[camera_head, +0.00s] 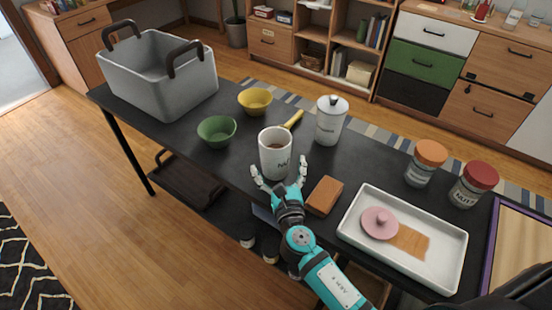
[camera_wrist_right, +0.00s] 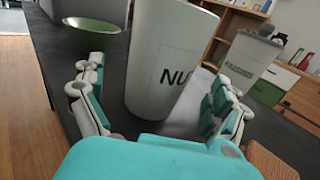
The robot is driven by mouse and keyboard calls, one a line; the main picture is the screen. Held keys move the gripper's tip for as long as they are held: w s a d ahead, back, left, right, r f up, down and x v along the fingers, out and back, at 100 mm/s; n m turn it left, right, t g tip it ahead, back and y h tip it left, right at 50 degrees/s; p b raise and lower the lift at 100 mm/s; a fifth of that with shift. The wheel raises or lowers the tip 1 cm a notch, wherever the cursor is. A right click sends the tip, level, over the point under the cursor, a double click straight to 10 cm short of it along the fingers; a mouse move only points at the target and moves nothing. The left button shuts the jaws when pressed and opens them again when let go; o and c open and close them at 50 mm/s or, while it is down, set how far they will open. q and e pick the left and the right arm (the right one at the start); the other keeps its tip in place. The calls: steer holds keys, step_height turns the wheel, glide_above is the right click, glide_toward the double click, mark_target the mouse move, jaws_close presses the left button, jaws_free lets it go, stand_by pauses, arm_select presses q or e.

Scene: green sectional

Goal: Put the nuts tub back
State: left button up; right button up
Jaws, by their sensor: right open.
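The nuts tub (camera_head: 275,155) is a white, open-topped cylinder with brown contents, standing upright on the dark table. Its label starts "NU" in the right wrist view (camera_wrist_right: 165,65). My right gripper (camera_head: 281,172) is open at the tub's near side, with one finger to each side of its lower part. In the right wrist view the tub stands between the spread fingers (camera_wrist_right: 155,85), and I cannot tell whether they touch it. A pink knobbed lid (camera_head: 380,223) lies in the white tray (camera_head: 352,215). My left gripper is not in view.
A lidded white canister (camera_head: 330,122) and yellow-handled tool (camera_head: 293,119) are behind the tub. A brown block (camera_head: 324,196) lies close right. Green (camera_head: 217,131) and yellow (camera_head: 255,101) bowls, a grey basket (camera_head: 165,80) stand left; orange-lidded (camera_head: 427,163) and red-lidded (camera_head: 474,184) jars right.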

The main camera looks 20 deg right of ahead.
steer(key=s, duration=0.5)
steer(key=s+a, duration=0.1)
steer(key=s, duration=0.2)
steer(key=shift+b, duration=0.4)
steer(key=shift+r, duration=0.1)
